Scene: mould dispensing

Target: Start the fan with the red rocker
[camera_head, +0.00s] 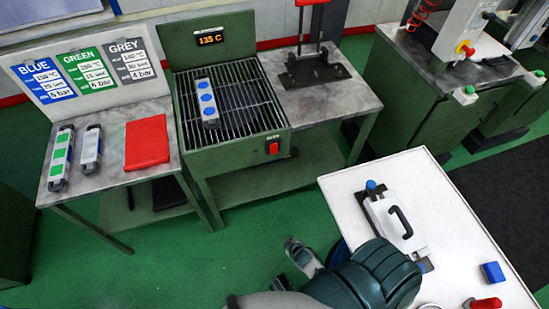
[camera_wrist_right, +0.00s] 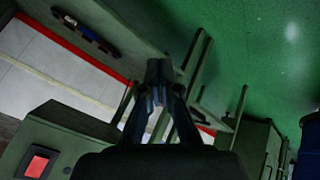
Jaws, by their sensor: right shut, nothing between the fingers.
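The red rocker (camera_head: 273,148) is on the front face of the green cooling unit (camera_head: 235,157), near its right corner. It also shows as a red square in the lower left of the right wrist view (camera_wrist_right: 37,165). A mould with blue round marks (camera_head: 207,103) lies on the unit's black grate. The display (camera_head: 209,37) behind it reads 135 C. My right gripper (camera_head: 293,245) is in front of and below the rocker, apart from it. Its fingers are closed and empty in the right wrist view (camera_wrist_right: 158,72). My left gripper is not visible.
A side table (camera_head: 95,200) holds a green-marked mould (camera_head: 61,158), a grey one (camera_head: 91,149) and a red pad (camera_head: 147,142). A white table (camera_head: 455,225) stands right, with a handled white case (camera_head: 398,222). Green floor lies between the tables.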

